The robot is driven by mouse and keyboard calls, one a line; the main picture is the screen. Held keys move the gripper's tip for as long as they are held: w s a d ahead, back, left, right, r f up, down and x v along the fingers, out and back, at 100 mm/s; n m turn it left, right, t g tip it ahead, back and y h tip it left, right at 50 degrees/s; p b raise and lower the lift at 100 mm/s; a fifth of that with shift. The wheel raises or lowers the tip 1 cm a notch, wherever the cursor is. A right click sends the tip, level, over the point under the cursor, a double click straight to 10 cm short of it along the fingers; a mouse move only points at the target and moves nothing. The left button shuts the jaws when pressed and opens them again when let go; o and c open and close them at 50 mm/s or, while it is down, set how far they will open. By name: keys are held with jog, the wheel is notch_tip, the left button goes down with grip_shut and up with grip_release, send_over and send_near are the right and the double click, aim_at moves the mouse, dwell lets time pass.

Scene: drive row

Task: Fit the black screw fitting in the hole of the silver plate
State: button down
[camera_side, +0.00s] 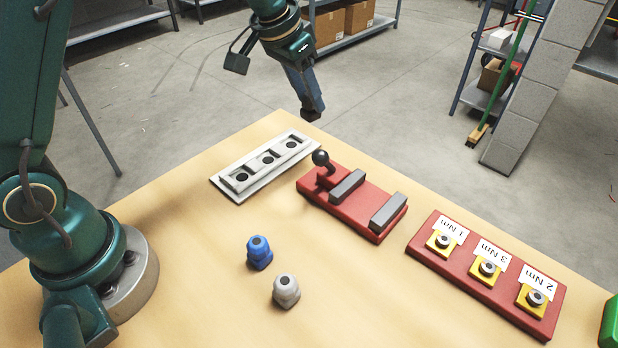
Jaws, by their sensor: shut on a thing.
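The silver plate (224,184) lies on the table, left of the middle, with three dark round holes in a row. My gripper (310,112) hangs in the air beyond the plate's far right end, apart from it. The gripper is shut on a small dark thing at its tips, which looks like the black screw fitting (312,115); its shape is hard to make out. A blue fitting (259,253) and a white fitting (286,291) stand upright on the table in front of the plate.
A red block (352,215) with two grey bars and a black ball knob stands right of the plate. A red rack (485,276) with yellow squares labelled 1, 3 and 2 Nm lies further right. A green thing (609,325) shows at the right edge. The table's front middle is clear.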

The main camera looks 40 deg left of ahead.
jog(key=shift+n+y, duration=0.3)
jog(key=shift+n, duration=0.5)
jog(key=shift+a+f, duration=0.9)
jog(key=shift+f, duration=0.45)
jog(key=shift+a+f, duration=0.85)
jog(key=shift+f, duration=0.55)
jog(key=shift+a+f, duration=0.9)
jog(key=shift+f, duration=0.45)
jog(key=shift+f, duration=0.45)
jog(key=shift+c, duration=2.1)
grip_release()
jog(key=shift+v, duration=2.55)
